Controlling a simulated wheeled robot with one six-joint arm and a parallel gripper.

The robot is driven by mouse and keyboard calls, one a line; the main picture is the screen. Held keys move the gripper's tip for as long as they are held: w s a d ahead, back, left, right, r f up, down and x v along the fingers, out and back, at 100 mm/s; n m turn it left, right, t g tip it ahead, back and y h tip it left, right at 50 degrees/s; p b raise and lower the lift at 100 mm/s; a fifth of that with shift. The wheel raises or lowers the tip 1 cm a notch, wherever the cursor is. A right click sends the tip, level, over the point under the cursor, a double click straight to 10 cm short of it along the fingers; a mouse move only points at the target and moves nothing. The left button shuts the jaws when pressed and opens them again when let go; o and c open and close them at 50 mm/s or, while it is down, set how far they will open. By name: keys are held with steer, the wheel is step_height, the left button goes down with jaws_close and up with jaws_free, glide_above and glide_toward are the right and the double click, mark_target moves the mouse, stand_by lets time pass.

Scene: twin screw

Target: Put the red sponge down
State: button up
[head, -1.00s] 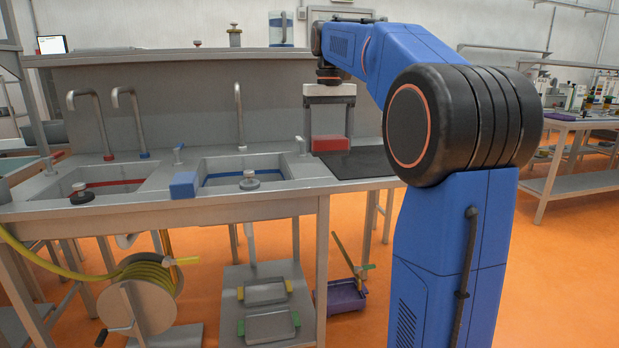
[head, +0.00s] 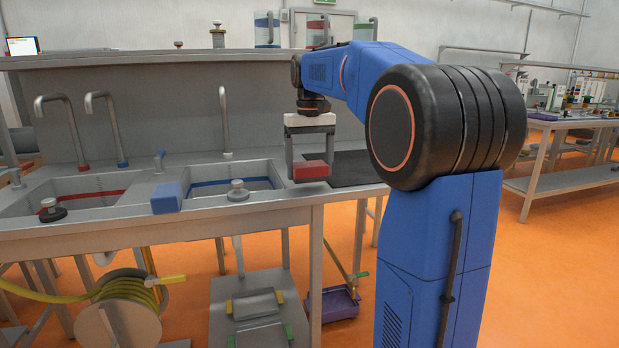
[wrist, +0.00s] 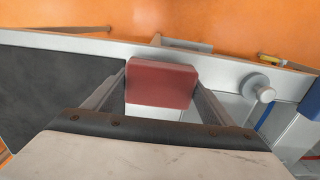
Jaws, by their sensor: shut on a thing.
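My gripper (head: 310,172) is shut on the red sponge (head: 313,170), with a finger on each side of it. In the wrist view the red sponge (wrist: 161,84) sits squarely between both fingertips. It is over the steel counter (head: 290,198), near the front edge, between the dark mat (head: 356,168) and the blue-lined sink (head: 248,188). In the wrist view the dark mat (wrist: 60,95) lies to the left of the sponge. I cannot tell whether the sponge's underside touches the counter.
A blue sponge (head: 166,198) lies by the divider between the sinks. A plug with a knob (head: 238,190) is at the blue-lined sink; a red-lined sink (head: 85,195) is farther left. Taps (head: 224,120) stand behind. The mat is bare.

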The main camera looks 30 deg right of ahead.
mark_target(310, 177)
steer(key=shift+f, duration=1.5)
steer(key=shift+f, duration=0.15)
steer(key=o, duration=1)
step_height(310, 177, up, 12)
steer(key=shift+r, duration=0.15)
